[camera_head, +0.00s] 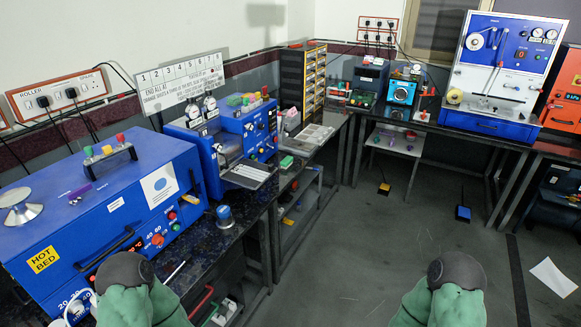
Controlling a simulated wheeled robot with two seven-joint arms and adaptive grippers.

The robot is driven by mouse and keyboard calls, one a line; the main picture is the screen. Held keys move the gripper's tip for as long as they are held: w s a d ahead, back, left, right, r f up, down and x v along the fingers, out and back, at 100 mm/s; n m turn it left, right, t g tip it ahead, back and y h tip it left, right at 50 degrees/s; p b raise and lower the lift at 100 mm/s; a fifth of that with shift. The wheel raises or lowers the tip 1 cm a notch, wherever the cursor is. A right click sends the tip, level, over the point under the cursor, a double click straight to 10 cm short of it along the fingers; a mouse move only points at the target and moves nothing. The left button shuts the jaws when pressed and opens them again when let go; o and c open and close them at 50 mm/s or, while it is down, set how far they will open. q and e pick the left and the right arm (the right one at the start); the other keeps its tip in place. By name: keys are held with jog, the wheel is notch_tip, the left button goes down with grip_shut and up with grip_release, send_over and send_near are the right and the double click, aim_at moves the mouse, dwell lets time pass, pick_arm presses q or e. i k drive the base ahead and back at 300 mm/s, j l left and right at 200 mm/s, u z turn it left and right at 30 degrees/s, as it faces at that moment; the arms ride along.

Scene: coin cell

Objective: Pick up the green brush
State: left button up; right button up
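I cannot pick out a green brush for certain in the head view. A small green item (286,162) lies on the bench right of the blue machine, too small to identify. My two green arms with dark rounded joints show at the bottom edge, one left of centre and one right of centre. Neither gripper's fingers are visible, so I cannot see whether they are open or shut.
A blue hot-bed roller machine (105,215) fills the left bench, with a second blue machine (235,135) behind it. A blue cylinder (225,216) stands at the bench edge. A blue-and-white panel machine (503,70) stands back right. The grey floor (350,250) between is largely clear.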

aim_at(286, 162)
jog(key=i+l+u, duration=0.15)
jog(key=u, duration=0.3)
jog(key=i+l+u, duration=0.15)
jog(key=u, duration=0.3)
jog(key=i+l+u, duration=0.1)
jog(key=l+u, duration=0.15)
jog(key=u, duration=0.2)
jog(key=l+u, duration=0.25)
jog(key=u, duration=0.2)
